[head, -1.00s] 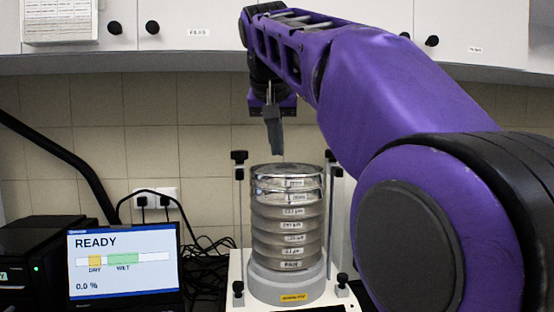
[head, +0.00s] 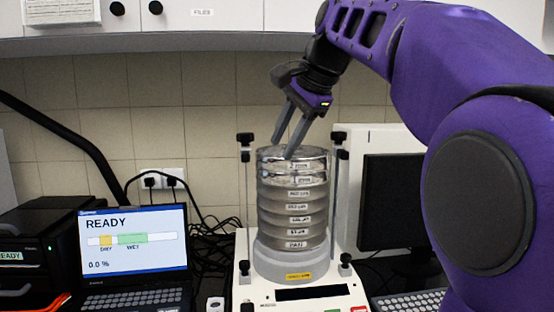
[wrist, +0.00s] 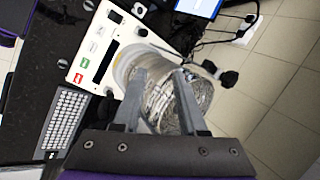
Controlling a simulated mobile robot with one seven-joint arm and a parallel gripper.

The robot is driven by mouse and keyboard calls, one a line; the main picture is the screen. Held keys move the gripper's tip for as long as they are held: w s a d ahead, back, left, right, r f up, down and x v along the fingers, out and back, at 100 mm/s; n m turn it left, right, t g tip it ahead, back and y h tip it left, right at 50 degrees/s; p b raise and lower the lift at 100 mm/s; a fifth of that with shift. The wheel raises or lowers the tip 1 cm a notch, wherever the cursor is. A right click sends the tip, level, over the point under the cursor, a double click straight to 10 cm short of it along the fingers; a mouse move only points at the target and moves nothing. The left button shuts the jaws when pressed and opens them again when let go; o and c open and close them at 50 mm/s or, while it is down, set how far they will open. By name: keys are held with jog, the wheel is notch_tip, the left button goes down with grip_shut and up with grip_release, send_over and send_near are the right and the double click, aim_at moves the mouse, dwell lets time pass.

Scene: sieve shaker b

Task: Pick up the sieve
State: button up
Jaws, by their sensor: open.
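A stack of round metal sieves (head: 292,197) with white size labels stands upright on the grey base of a sieve shaker (head: 290,262). The top sieve (head: 306,163) is shiny and labelled 2 mm. My gripper (head: 281,150) is open, with its two fingers pointing down at the top of the stack. In the wrist view my gripper (wrist: 160,128) has one finger to each side of the stack's upper part, and the shiny top sieve (wrist: 163,100) shows between them. I cannot tell whether the fingers touch it. Nothing is held.
Two clamp posts with black knobs (head: 339,138) stand at either side of the stack. A laptop reading READY (head: 133,240) is at the left. A dark monitor (head: 392,200) and keyboard (wrist: 62,122) are at the right. Cables lie behind the laptop.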

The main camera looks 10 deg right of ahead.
jog(key=w+d+f+m+t+y, duration=0.2)
jog(key=d+m+y, duration=0.25)
jog(key=m, duration=0.45)
jog(key=m+t+y, duration=0.1)
jog(key=m+t, duration=0.1)
jog(key=m, duration=0.4)
send_near(268, 170)
jog(key=shift+m, duration=0.3)
jog(key=w+a, duration=0.2)
jog(key=w, duration=0.1)
jog(key=shift+w+a+r, duration=0.1)
jog(key=shift+w+a, duration=0.2)
jog(key=shift+a, duration=0.05)
jog(key=shift+x, duration=2.65)
jog(key=shift+s+a, duration=0.1)
grip_shut()
